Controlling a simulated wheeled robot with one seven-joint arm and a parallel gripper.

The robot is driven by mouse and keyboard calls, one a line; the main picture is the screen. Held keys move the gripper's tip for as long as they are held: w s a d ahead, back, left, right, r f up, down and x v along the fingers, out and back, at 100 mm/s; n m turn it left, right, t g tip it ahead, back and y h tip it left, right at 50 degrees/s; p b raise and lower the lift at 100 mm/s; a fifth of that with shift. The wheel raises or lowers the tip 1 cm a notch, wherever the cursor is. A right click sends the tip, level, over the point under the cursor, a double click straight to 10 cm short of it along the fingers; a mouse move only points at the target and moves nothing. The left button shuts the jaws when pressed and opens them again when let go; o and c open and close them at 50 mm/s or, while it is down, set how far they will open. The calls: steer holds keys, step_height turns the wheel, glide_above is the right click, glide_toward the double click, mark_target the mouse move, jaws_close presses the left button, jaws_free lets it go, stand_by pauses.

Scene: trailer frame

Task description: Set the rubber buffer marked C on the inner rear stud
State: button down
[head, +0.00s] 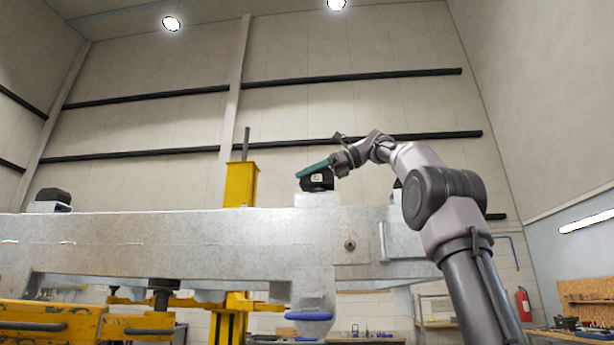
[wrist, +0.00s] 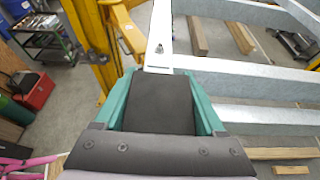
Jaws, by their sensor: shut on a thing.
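My gripper (head: 314,169), with teal fingers, is shut on a black rubber buffer (head: 317,181). The buffer carries a small pale mark whose letter I cannot read for sure. In the wrist view the buffer (wrist: 160,103) fills the space between the two teal fingers. In the head view it is just above a pale seat (head: 317,200) on the top of the frame; I cannot tell whether they touch. In the wrist view a small dark stud or hole (wrist: 160,49) shows on the pale plate (wrist: 159,22) beyond the buffer. Anything under the buffer is hidden.
Another black buffer (head: 53,195) sits on the frame at the far left. The grey trailer frame (head: 180,228) runs across the head view. A yellow post (head: 241,184) rises behind it. In the wrist view, yellow stand parts (wrist: 127,32) are close at left.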

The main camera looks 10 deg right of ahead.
steer(key=shift+f, duration=0.65)
jaws_free()
steer(key=shift+f, duration=0.1)
steer(key=shift+d, duration=0.1)
steer(key=v, duration=0.8)
steer(key=shift+d, duration=0.4)
steer(key=shift+v, duration=1.05)
steer(key=shift+s+a, duration=0.2)
